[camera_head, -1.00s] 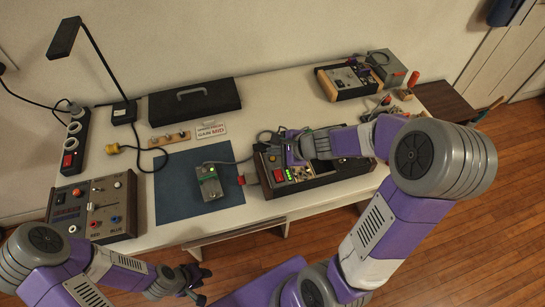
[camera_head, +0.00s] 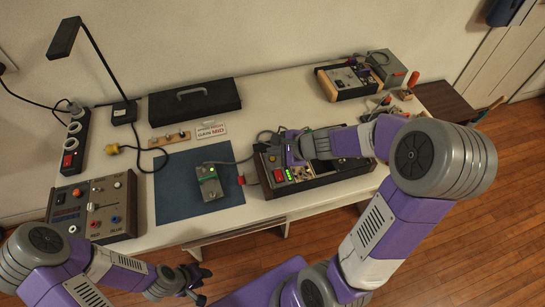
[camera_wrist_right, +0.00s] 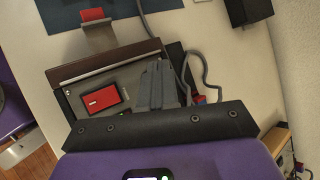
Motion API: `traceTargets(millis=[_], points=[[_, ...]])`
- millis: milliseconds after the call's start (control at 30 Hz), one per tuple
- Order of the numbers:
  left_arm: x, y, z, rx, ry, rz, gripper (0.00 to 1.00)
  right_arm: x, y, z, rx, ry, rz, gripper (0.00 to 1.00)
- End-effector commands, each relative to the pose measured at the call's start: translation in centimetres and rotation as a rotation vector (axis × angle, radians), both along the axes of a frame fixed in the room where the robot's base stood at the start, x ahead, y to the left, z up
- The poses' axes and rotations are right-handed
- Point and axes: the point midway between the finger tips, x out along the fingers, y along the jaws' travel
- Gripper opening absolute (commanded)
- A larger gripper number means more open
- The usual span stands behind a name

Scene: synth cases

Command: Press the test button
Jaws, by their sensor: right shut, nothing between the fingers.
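A dark test unit with wooden ends (camera_head: 335,179) stands at the front right of the bench. It has a red switch (camera_head: 278,176) and small lit green lights (camera_head: 290,174) at its left end. My right gripper (camera_wrist_right: 160,88) is shut and empty over this panel. In the right wrist view the red switch (camera_wrist_right: 102,98) lies left of its fingertips. The fingers hide the panel beneath them, so I cannot tell whether they touch it. I cannot make out which control is the test button. My left gripper (camera_head: 196,282) is open and empty in front of the bench.
A small grey-green box (camera_head: 209,183) sits on a blue mat (camera_head: 175,188). A wooden-sided control box (camera_head: 93,205) is at the left, a black case (camera_head: 195,100) at the back. Another unit (camera_head: 350,78) stands at the back right. Cables run behind my right gripper.

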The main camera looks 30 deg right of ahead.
Motion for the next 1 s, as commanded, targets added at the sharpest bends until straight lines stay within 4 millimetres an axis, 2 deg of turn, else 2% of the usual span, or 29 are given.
traceTargets(millis=[333,600,1000], points=[[0.0,0.0,-0.1,0.000,0.000,0.000,0.35,0.0,0.0,-0.1,0.000,0.000,0.000,0.00],[0.0,0.0,-1.1,0.000,0.000,0.000,0.35,0.0,0.0,-0.9,0.000,0.000,0.000,0.00],[0.0,0.0,-1.0,0.000,0.000,0.000,0.35,0.0,0.0,-0.9,0.000,0.000,0.000,0.00]])
